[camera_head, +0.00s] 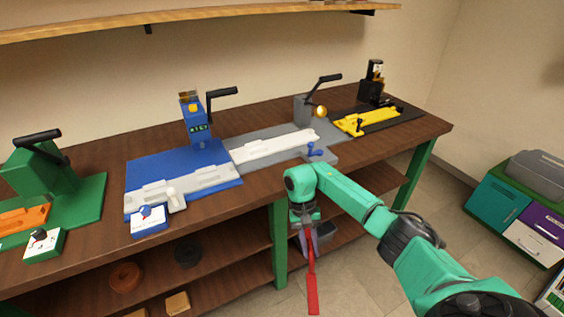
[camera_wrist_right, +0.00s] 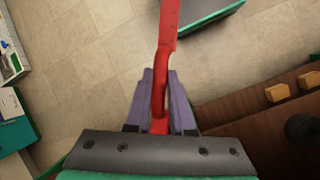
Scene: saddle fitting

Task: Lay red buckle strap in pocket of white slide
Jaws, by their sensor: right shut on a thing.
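The red buckle strap (camera_head: 312,284) hangs down from my right gripper (camera_head: 306,222) in front of the bench edge in the head view. In the right wrist view the red strap (camera_wrist_right: 168,28) runs up from between the purple fingers of my right gripper (camera_wrist_right: 160,90), which is shut on it. The strap's held end is partly hidden by the fingers. A long white slide (camera_head: 275,146) lies on the grey base in the middle of the bench, behind and above the gripper. A second pale slide (camera_head: 185,187) lies on the blue base. My left gripper is not in view.
A blue press (camera_head: 195,122), a green press (camera_head: 40,168) and a black station with a yellow slide (camera_head: 368,120) stand on the brown bench (camera_head: 255,192). A blue clamp (camera_head: 316,151) sits near the grey base's front. A shelf (camera_head: 200,18) runs above. Cabinets (camera_head: 525,208) stand at right.

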